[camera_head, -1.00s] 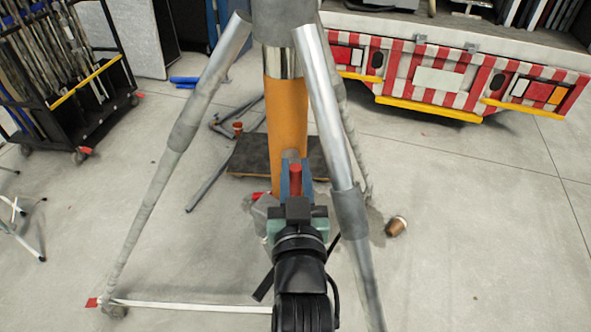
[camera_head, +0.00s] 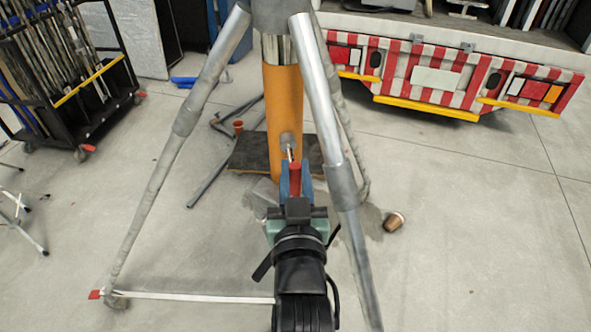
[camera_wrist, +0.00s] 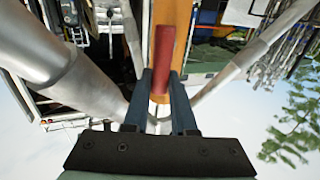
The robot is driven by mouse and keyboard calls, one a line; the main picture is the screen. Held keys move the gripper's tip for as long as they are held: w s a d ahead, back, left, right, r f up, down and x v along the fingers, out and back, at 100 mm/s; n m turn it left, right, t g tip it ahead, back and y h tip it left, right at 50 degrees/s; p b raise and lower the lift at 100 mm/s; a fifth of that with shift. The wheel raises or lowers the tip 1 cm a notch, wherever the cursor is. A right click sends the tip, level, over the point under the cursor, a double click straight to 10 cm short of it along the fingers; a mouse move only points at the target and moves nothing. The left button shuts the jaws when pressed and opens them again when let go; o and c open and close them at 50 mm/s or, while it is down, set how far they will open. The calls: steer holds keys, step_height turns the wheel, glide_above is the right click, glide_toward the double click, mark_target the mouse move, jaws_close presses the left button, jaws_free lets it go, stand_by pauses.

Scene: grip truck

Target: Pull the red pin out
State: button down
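The red pin (camera_head: 295,178) is between the blue fingers of my gripper (camera_head: 295,186), which are closed on its red handle. A thin metal shaft shows between the handle and the round grey collar (camera_head: 286,138) on the orange column (camera_head: 284,100). I cannot tell whether the shaft's tip is still inside the collar. In the wrist view the red handle (camera_wrist: 164,48) stands between the two fingertips (camera_wrist: 160,80), with the orange column (camera_wrist: 174,14) behind it.
Grey stand legs flank my arm on the left (camera_head: 170,150) and right (camera_head: 330,110). A white strap (camera_head: 190,296) crosses low on the left. A copper-coloured cup (camera_head: 394,221) lies on the floor at right. A striped truck rear (camera_head: 437,78) and a pole rack (camera_head: 85,85) stand farther back.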

steer(key=shift+w, duration=0.1)
steer(key=c, duration=0.7)
jaws_free()
steer(key=shift+d, duration=0.1)
steer(key=shift+w, duration=0.1)
steer(key=shift+s+d+b, duration=0.15)
steer(key=shift+s+b, duration=0.45)
steer(key=shift+s, duration=2.65)
steer(key=shift+s+d+b, duration=0.1)
steer(key=shift+s+b, duration=0.45)
steer(key=shift+s, duration=2.7)
